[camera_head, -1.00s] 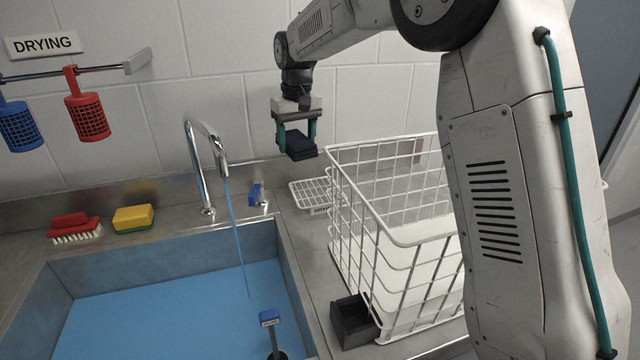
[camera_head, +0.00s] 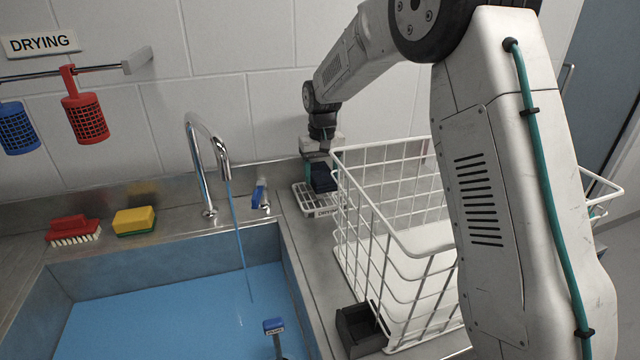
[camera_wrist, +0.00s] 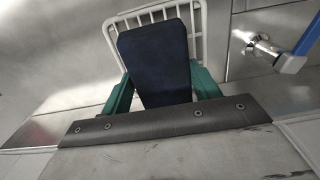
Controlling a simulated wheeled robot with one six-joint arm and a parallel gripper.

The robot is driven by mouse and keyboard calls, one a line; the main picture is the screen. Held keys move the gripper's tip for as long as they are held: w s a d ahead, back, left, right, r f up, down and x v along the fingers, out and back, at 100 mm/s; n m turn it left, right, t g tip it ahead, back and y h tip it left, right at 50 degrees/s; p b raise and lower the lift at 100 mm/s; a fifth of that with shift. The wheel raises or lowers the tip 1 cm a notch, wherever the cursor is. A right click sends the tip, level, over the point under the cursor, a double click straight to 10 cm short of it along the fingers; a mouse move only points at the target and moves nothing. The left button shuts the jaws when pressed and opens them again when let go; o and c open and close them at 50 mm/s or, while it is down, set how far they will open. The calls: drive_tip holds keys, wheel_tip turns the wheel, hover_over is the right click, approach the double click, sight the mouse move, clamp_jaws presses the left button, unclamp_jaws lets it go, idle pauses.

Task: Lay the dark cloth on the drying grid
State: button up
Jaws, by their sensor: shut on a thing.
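The dark navy cloth (camera_head: 322,178) is a folded block between the green fingers of my gripper (camera_head: 318,172). The wrist view shows the cloth (camera_wrist: 155,60) filling the space between both fingers of my gripper (camera_wrist: 160,88). The white wire drying grid (camera_head: 304,199) lies on the counter behind the basket's left side. In the wrist view the grid (camera_wrist: 200,30) shows around and beyond the cloth. The cloth is over the grid, low down; I cannot tell whether it touches. The basket's wires partly cover the gripper in the head view.
A tall white wire basket (camera_head: 372,210) stands close to the right of the grid. The faucet (camera_head: 200,165) and a blue-handled tap (camera_head: 260,196) stand to the left. The sink (camera_head: 170,310) holds blue water. A small dark box (camera_head: 358,330) sits in front of the basket.

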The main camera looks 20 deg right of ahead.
sight(321, 172)
drive_tip(key=shift+a+f, duration=0.1)
drive_tip(key=shift+f, duration=1.55)
drive_tip(key=o, duration=1)
drive_tip(key=shift+f, duration=0.1)
drive_tip(key=shift+c, duration=0.2)
wheel_tip(321, 172, up, 12)
drive_tip(key=shift+r, duration=0.1)
